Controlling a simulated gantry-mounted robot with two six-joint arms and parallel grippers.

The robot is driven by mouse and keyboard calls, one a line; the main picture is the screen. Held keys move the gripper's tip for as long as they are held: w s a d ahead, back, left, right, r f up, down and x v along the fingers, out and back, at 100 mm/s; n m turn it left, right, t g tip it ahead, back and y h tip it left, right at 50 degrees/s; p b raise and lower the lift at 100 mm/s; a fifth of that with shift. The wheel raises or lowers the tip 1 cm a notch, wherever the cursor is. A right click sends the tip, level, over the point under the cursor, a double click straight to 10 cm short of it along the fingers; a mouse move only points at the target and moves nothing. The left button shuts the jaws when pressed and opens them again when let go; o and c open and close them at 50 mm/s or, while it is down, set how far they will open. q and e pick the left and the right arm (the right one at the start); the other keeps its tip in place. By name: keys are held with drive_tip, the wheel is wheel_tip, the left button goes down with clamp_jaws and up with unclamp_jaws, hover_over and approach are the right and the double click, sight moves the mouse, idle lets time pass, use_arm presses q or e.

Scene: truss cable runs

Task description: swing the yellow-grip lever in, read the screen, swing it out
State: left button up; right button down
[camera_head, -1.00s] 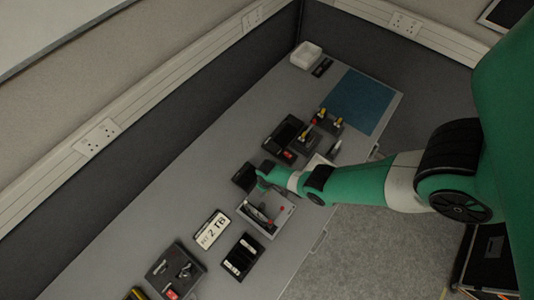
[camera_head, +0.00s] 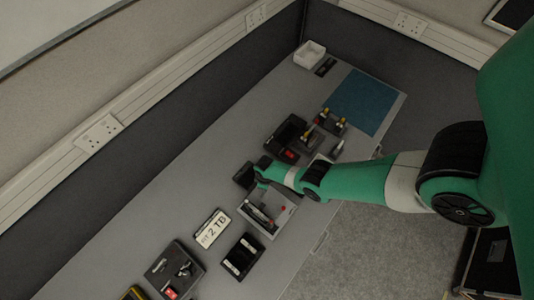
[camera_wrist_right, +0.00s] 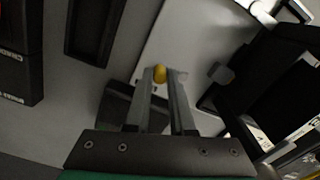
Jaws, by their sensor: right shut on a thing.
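My right gripper (camera_head: 260,175) reaches in from the right over the bench in the head view. In the right wrist view its two fingers (camera_wrist_right: 166,78) are closed on a small yellow grip (camera_wrist_right: 159,73), which shows at the fingertips. The rest of that lever is hidden or too dark to make out. A small black box (camera_head: 243,176) sits right by the gripper in the head view. I cannot tell which dark unit carries the screen, and no reading is legible. My left gripper is not in view.
A grey tray with a dark lever and red knobs (camera_head: 283,208) lies just in front of the gripper. A label plate (camera_head: 212,229) and black units (camera_head: 242,257) lie lower left. Yellow-topped posts (camera_head: 325,112) stand beyond, before a blue mat (camera_head: 362,102).

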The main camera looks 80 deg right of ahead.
drive_tip(key=n, duration=0.1)
drive_tip(key=w+n, duration=0.1)
drive_tip(key=n, duration=0.1)
drive_tip(key=shift+b, duration=0.3)
drive_tip(key=shift+w+n, duration=0.2)
drive_tip(key=shift+n, duration=0.6)
drive_tip(key=shift+w+n, duration=0.2)
drive_tip(key=shift+n, duration=0.6)
drive_tip(key=c, duration=0.8)
unclamp_jaws()
drive_tip(key=shift+o, duration=0.2)
wheel_tip(320, 180, up, 12)
drive_tip(key=p, duration=1.1)
drive_tip(key=shift+f, duration=0.2)
